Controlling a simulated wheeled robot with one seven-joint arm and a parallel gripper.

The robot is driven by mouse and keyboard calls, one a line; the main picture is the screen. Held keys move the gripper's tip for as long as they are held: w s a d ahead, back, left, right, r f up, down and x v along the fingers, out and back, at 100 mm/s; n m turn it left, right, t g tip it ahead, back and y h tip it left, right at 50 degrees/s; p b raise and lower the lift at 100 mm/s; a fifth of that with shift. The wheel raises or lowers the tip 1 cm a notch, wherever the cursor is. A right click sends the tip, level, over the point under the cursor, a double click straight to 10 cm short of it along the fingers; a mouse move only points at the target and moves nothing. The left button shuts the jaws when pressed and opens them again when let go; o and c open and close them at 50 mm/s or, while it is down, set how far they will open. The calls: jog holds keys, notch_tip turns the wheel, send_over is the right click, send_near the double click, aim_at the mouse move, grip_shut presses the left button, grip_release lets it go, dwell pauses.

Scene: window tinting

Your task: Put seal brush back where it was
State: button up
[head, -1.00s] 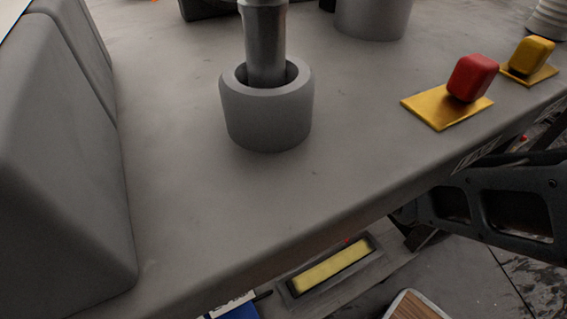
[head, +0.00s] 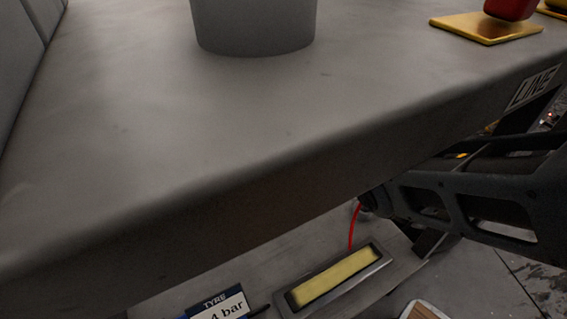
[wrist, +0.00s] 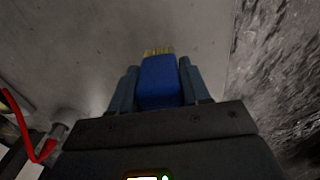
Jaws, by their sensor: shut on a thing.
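In the wrist view, my gripper (wrist: 158,88) is shut on a blue block-shaped thing with tan bristles at its far end, which looks like the seal brush (wrist: 160,77). The brush sits between the two dark blue fingers, bristles pointing away from my wrist. A plain grey surface lies beyond it; I cannot tell whether the bristles touch it. In the head view, my gripper and the brush do not show. No place marked for the brush can be made out.
A grey bench top (head: 150,130) fills the head view, with a grey round holder (head: 254,25) near its far edge. A red block stands on a yellow plate (head: 486,28) at the right. Below the bench edge are a yellow-topped tray (head: 335,277) and a "TYRE" card (head: 222,304).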

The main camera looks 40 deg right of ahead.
jog(key=shift+f+b, duration=0.4)
jog(key=shift+f, duration=0.8)
jog(key=shift+f, duration=0.15)
jog(key=o, duration=1.2)
jog(key=shift+c, duration=0.2)
notch_tip(320, 180, up, 8)
jog(key=p, duration=0.4)
jog(key=shift+f, duration=0.1)
